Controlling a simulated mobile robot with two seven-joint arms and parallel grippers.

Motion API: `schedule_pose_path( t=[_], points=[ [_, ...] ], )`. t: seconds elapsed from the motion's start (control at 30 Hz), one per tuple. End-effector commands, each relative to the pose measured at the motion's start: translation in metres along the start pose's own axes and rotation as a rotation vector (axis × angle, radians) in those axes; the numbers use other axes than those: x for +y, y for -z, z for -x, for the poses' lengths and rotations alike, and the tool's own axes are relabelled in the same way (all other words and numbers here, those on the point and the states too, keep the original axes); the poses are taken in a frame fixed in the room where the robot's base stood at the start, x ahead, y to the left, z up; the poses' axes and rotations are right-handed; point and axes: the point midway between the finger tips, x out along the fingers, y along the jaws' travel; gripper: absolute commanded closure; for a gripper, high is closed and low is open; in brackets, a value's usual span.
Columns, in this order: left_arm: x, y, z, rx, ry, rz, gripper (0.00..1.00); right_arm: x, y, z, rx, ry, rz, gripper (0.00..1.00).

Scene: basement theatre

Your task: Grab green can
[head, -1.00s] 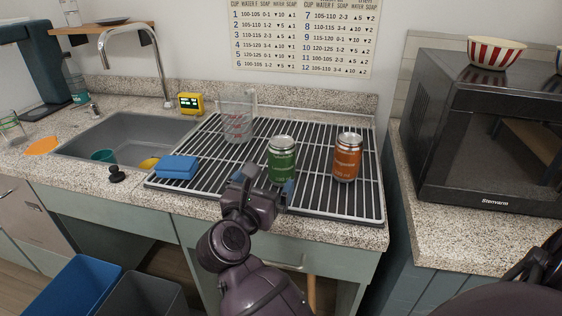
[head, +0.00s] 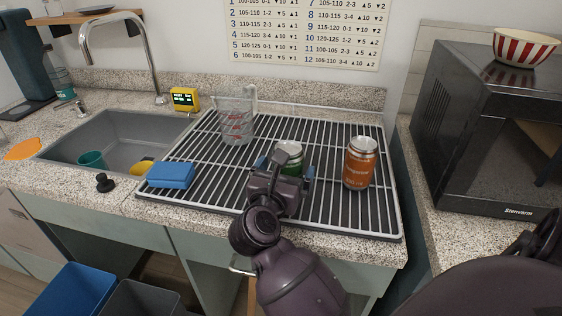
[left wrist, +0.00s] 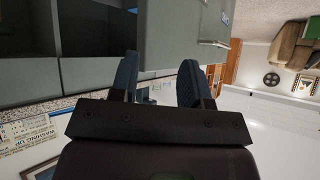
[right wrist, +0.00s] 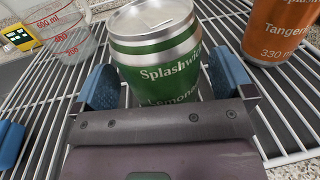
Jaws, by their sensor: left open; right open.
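The green can (head: 290,153) with a silver top stands upright on the wire drying rack, and my right wrist and gripper hide most of it in the head view. In the right wrist view the green can (right wrist: 160,60) stands between the blue fingers of my right gripper (right wrist: 163,85). The right gripper (head: 285,172) is open with a finger on either side of the can; I cannot tell if they touch it. My left gripper (left wrist: 160,82) is open and empty, away from the rack.
An orange can (head: 359,165) stands close to the right of the green can. A clear measuring cup (head: 236,122) is behind left, and a blue sponge (head: 171,176) lies at the rack's left. The sink (head: 115,137) is farther left; a black microwave (head: 490,120) stands at right.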

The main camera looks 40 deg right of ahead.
Motion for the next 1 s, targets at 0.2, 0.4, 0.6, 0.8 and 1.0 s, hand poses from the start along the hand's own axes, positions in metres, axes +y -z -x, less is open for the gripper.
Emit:
schedule_pose_path(
  t=[0.2, 0.4, 0.6, 0.8, 1.0],
  points=[
    [0.0, 0.0081, -0.0006, 0.016, -0.001, -0.001, 0.57, -0.006, -0.001, -0.0029, 0.0, 0.0, -0.002, 0.01],
    [0.0004, 0.0038, 0.0016, 0.007, 0.001, 0.003, 0.57, -0.0057, -0.0009, -0.0028, 0.0, 0.0, -0.002, 0.12],
    [0.0021, 0.0031, 0.0014, 0.006, 0.002, 0.011, 0.57, -0.0055, -0.0009, -0.0028, 0.0, 0.0, -0.001, 0.42],
    [0.0031, 0.0036, 0.0008, 0.007, 0.002, 0.015, 0.57, -0.0055, -0.001, -0.0028, 0.0, 0.0, -0.002, 0.54],
    [0.0025, 0.0061, 0.0011, 0.011, 0.002, 0.013, 0.57, -0.0053, -0.0068, -0.0027, -0.001, 0.0, -0.005, 0.54]
  ],
)
